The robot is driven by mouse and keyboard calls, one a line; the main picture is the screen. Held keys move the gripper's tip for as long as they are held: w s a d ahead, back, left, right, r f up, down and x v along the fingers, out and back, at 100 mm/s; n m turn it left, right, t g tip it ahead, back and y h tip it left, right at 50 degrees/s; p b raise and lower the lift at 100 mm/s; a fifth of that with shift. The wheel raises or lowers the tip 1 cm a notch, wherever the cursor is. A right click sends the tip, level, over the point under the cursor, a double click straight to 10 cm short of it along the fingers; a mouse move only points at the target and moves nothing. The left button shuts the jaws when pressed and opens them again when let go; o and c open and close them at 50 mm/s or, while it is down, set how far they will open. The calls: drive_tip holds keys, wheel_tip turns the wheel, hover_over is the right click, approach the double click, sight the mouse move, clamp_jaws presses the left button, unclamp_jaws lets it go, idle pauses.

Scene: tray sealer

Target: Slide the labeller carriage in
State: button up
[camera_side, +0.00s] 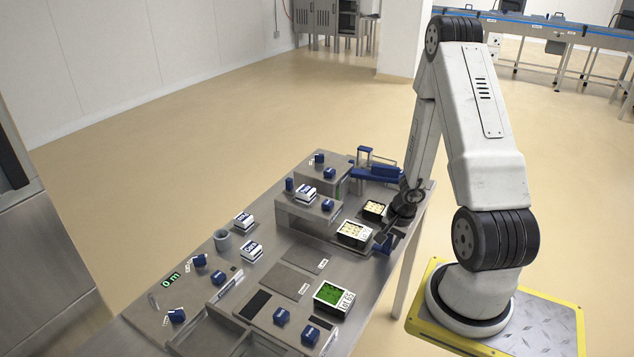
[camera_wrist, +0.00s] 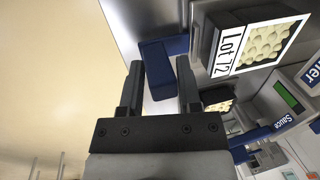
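My gripper (camera_wrist: 160,85) is in the wrist view with its two dark fingers apart. A blue block (camera_wrist: 162,68) lies at the fingertips, partly between them; a small gap shows beside it, and contact cannot be told. In the side view my gripper (camera_side: 391,234) is low at the right edge of the bench, and the blue block (camera_side: 383,244) shows just beside it. A machine with a blue arm (camera_side: 376,173) stands at the back of the bench. No readable label marks the labeller carriage, so I cannot tell for sure which blue part belongs to it.
A tray marked Lot 72 (camera_wrist: 265,45) is close to the fingers; a filled tray (camera_side: 354,232) and a darker one (camera_side: 374,209) sit by the gripper. A green-filled tray (camera_side: 333,297) is at the front. Raised steel housings (camera_side: 307,212) stand left. Open floor lies beyond the bench edge.

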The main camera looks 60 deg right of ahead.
sight(346, 227)
drive_tip(key=shift+w, duration=6)
drive_tip(key=o, duration=0.9)
drive_tip(key=shift+c, duration=0.2)
drive_tip(key=shift+r, duration=0.15)
drive_tip(key=shift+r, duration=3.35)
